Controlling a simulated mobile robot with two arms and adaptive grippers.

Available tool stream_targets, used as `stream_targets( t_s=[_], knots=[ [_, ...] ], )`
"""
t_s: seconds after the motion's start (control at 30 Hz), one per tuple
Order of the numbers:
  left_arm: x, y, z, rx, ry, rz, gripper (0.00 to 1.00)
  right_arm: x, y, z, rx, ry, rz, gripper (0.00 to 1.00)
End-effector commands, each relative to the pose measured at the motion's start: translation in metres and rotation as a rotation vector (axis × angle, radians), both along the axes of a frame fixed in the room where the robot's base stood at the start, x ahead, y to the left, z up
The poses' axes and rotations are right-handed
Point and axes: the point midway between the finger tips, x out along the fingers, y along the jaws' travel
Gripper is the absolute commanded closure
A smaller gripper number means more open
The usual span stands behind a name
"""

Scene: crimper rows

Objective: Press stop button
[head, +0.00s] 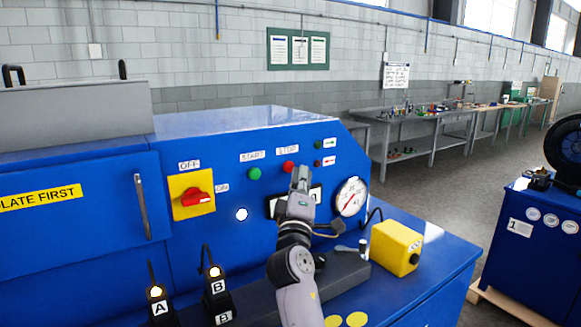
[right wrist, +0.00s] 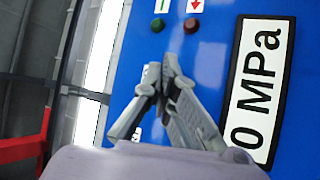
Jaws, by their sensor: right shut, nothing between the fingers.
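The red stop button (head: 289,166) is on the blue machine's front panel, under a STOP label and right of the green start button (head: 254,173). My right gripper (head: 301,174) is just right of and slightly below the stop button in the head view. I cannot tell whether it touches the panel. In the right wrist view its fingers (right wrist: 171,62) are closed together with nothing between them. I cannot make out the stop button in that view; the fingers may hide it. My left gripper is not in view.
Small green (head: 318,144) and red (head: 318,163) indicators with arrow labels are right of the gripper. A pressure gauge (head: 350,197) and a partly covered MPa display (right wrist: 260,90) are close by. A red rotary switch (head: 196,197) is left; a yellow box (head: 396,248) stands on the ledge.

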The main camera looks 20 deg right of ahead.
Motion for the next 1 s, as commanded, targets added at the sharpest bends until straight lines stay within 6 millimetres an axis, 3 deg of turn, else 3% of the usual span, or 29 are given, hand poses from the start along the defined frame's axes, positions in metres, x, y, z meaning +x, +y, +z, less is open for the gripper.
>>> stream_targets(
  t_s=[0.23, 0.67, 1.0],
  knots=[
    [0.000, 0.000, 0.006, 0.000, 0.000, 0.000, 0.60, -0.006, -0.001, 0.000, 0.000, 0.002, 0.000, 1.00],
    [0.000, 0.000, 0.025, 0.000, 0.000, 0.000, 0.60, -0.046, -0.007, 0.001, 0.000, 0.001, 0.000, 1.00],
    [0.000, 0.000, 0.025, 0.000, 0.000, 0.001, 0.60, -0.049, -0.007, -0.001, 0.000, 0.001, 0.000, 1.00]
  ],
)
